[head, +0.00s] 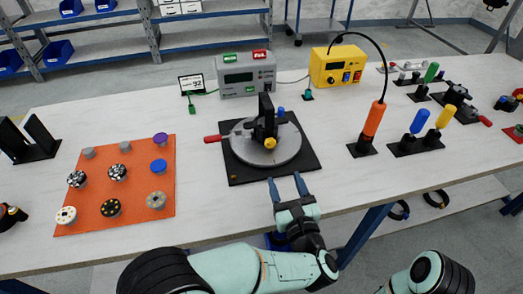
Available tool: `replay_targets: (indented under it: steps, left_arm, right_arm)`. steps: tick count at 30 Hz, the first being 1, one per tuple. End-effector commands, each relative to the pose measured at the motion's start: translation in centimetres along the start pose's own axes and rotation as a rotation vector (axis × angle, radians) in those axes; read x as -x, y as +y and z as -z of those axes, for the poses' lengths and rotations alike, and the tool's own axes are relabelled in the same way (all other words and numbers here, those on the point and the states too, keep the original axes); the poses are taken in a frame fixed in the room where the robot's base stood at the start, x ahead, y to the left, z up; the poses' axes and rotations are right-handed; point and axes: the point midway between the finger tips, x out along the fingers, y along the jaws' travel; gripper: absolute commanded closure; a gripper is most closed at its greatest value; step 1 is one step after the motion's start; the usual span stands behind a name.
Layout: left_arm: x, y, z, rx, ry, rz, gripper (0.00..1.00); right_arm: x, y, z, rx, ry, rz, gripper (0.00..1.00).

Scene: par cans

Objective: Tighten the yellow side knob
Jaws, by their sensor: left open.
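The yellow side knob (270,143) sits on the near side of a black upright fixture (265,118). The fixture stands on a round grey disc (287,150) on a black base plate (312,150). A red-handled lever (214,138) sticks out to the left, and a small blue knob (281,111) shows behind the fixture. My left gripper (287,184) is open and empty, with its blue fingers apart near the plate's front edge. It is short of the yellow knob, on the near side. My right gripper is out of view; only part of that arm shows.
An orange mat (130,215) with several round knobs lies to the left. A grey box (246,75) and a yellow box (338,68) stand behind. An orange-handled tool (374,120) and blue and yellow handles (419,121) stand to the right. The table front around my gripper is clear.

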Motion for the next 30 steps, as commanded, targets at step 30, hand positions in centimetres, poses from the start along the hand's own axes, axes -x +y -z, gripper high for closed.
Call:
replay_targets:
  steps: [30]
  left_arm:
    - [-12.6, 0.2, 0.0, -0.003, 0.000, -0.002, 0.41]
  right_arm:
    - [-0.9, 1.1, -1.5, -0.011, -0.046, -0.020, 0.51]
